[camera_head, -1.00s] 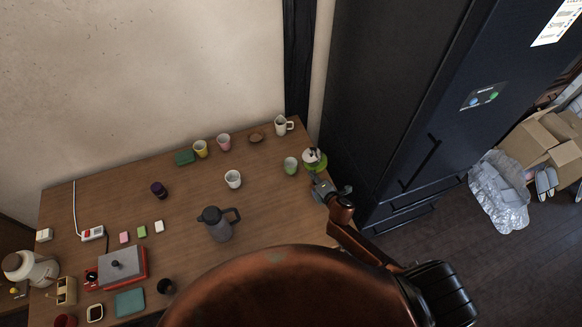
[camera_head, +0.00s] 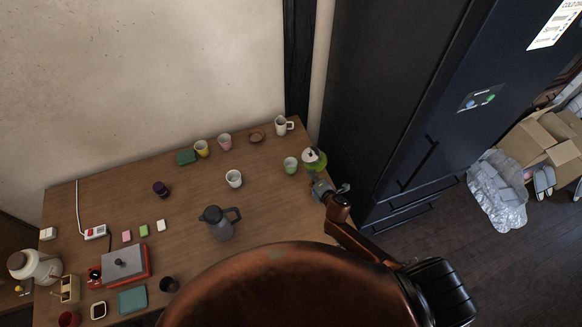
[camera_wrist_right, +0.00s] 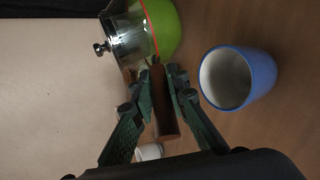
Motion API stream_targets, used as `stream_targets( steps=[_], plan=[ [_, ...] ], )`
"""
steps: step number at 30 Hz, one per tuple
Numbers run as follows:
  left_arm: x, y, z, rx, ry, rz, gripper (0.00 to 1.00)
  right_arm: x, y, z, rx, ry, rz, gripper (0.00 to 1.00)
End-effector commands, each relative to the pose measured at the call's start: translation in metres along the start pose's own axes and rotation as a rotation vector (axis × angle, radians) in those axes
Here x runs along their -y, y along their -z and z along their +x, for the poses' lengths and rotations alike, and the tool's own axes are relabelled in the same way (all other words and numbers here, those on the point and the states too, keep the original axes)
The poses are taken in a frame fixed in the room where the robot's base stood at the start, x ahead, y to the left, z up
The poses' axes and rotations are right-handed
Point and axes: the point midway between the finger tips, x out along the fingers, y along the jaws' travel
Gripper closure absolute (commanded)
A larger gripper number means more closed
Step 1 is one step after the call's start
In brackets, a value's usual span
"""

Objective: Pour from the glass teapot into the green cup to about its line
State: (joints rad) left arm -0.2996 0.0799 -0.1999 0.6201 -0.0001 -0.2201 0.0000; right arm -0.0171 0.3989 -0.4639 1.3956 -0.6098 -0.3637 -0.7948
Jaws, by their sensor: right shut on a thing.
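The glass teapot (camera_head: 313,160), with green contents and a pale lid, is at the table's right edge. In the right wrist view its green body (camera_wrist_right: 165,28) and clear upper part with a metal knob show at the top. My right gripper (camera_head: 321,184) is at the teapot's near side. In the wrist view its fingers (camera_wrist_right: 163,88) are shut on the teapot's brown handle (camera_wrist_right: 161,108). My left gripper is not in view.
A blue cup (camera_wrist_right: 238,78) stands close to the gripper in the wrist view. A white cup (camera_head: 233,178), a pink cup (camera_head: 225,140) and a white mug (camera_head: 282,125) stand nearby. A dark pitcher (camera_head: 218,223) is mid-table. The dark fridge (camera_head: 390,110) borders the right side.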

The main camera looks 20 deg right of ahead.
Motion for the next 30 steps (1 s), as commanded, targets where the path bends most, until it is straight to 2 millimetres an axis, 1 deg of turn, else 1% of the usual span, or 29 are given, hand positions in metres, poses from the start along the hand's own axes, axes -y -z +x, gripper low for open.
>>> stream_targets(
  steps=[5,15,30],
  plan=[
    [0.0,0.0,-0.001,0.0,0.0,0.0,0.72,-0.002,0.0,0.0,0.001,-0.001,-0.004,1.0],
    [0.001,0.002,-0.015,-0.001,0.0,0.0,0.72,-0.007,-0.002,-0.002,0.017,0.026,-0.044,1.0],
    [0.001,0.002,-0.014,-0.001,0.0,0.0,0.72,-0.005,-0.001,-0.001,0.018,0.03,-0.047,1.0]
  ],
)
